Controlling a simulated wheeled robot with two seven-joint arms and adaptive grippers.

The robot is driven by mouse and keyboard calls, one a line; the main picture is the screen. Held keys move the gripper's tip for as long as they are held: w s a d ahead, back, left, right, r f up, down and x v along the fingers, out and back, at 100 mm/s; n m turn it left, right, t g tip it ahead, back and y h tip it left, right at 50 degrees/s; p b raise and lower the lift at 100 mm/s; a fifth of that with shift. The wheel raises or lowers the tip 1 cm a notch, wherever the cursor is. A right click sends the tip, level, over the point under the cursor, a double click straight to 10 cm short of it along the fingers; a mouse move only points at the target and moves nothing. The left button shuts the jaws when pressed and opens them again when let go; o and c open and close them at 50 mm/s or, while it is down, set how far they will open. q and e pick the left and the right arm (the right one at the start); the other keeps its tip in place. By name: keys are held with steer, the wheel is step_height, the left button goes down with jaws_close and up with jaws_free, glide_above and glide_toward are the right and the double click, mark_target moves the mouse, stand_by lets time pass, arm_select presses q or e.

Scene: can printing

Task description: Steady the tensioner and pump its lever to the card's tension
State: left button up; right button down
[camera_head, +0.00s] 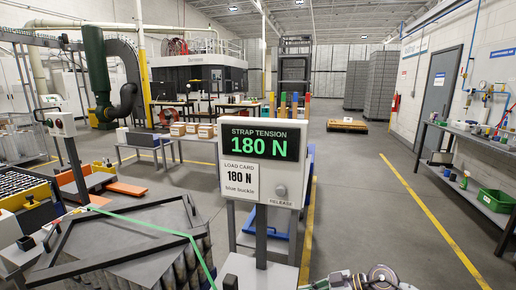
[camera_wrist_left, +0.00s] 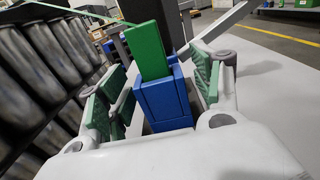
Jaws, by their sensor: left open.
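In the left wrist view, my left gripper (camera_wrist_left: 162,90) is open, its green-padded fingers apart on either side of a blue block (camera_wrist_left: 165,103) with a green block (camera_wrist_left: 148,52) on top. This looks like the tensioner; I cannot tell whether either finger touches it. A grey bar (camera_wrist_left: 215,25), possibly the lever, slants up behind it. In the head view the strap tension display (camera_head: 258,142) reads 180 N, and the load card (camera_head: 241,176) reads 180 N, blue buckle. What seems my right gripper (camera_head: 335,281) is cut off at the bottom edge; its fingers are unclear.
A green strap (camera_head: 150,219) crosses the dark-framed stack of cans (camera_head: 190,250) at lower left. The display stands on a post above a pale surface (camera_head: 262,272). A round release knob (camera_head: 281,191) is on its panel.

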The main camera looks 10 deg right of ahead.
arm_select(q)
steer(key=shift+s+a, duration=0.1)
steer(key=shift+v, duration=5.85)
